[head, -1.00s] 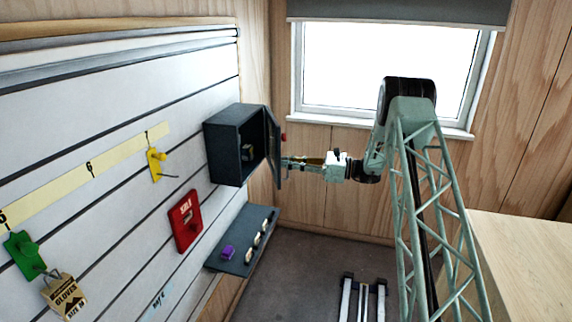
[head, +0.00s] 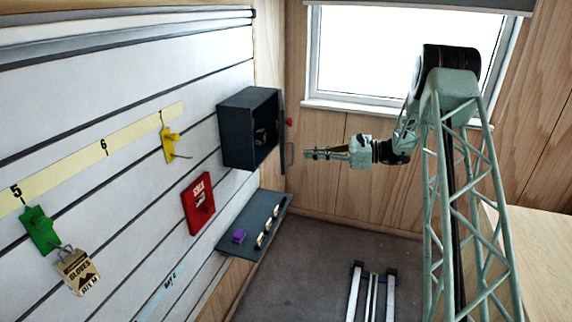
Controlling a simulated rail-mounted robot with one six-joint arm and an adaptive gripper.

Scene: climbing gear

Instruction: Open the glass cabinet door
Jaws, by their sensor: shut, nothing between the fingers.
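The dark grey cabinet (head: 236,130) is mounted on the white slatted wall, with its interior visible from the front. Its glass door (head: 283,120) stands open at the cabinet's far right side and shows as a thin, nearly edge-on strip. A grey bar handle (head: 290,157) sticks out on the door's right side. My gripper (head: 307,154) is shut and empty, just right of the handle and pointing left at it. A small gap shows between them in the picture. A small dark object (head: 261,136) sits inside the cabinet.
Below is a grey shelf (head: 235,245) with a purple item (head: 239,236) and several pale ones. Floor space right of the cabinet is open.

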